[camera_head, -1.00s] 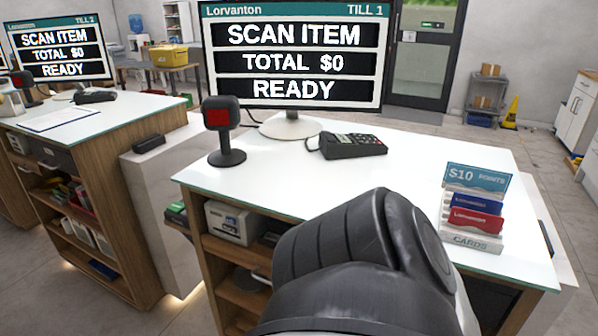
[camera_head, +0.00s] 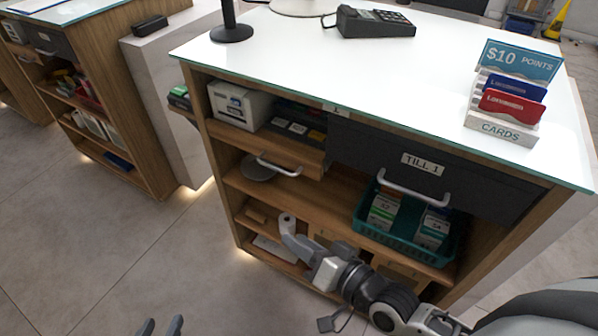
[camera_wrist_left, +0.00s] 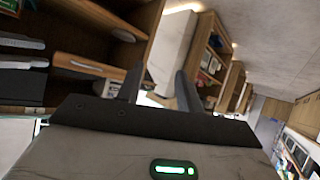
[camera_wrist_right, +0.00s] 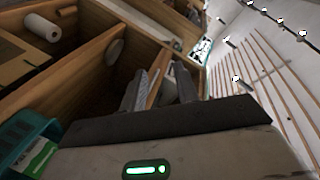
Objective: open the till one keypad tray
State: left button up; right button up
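The till one keypad tray (camera_head: 292,148) is a wooden-fronted slide with a curved metal handle (camera_head: 279,167), under the counter's left part. Dark pads and small cards show behind its front; how far it stands out is hard to tell. It also shows in the left wrist view (camera_wrist_left: 92,66), left of the fingers. My left gripper (camera_head: 162,327) is open and empty, low and left of the tray, apart from it; its fingers also show in the left wrist view (camera_wrist_left: 158,88).
The dark TILL 1 drawer (camera_head: 440,180) is right of the tray. A teal basket (camera_head: 405,243) with boxes sits below it. A white printer (camera_head: 237,104) is left of the tray. A card stand (camera_head: 502,128) stands on the counter (camera_head: 300,60). Floor at left is clear.

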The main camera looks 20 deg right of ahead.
aim_at(278, 168)
jog(key=w+d+m+t+h+b, duration=0.1)
jog(key=w+d+m+t+b, duration=0.25)
jog(key=w+d+m, duration=0.35)
jog(key=shift+m, duration=0.7)
jog(key=x, duration=0.8)
jog(key=a+x, duration=0.1)
jog(key=x, duration=0.2)
jog(key=shift+w+a+f+p, duration=0.1)
jog(key=shift+w+p, duration=0.15)
jog(key=shift+p, duration=0.1)
jog(key=shift+w+a, duration=0.2)
jog(key=shift+w, duration=0.45)
grip_shut()
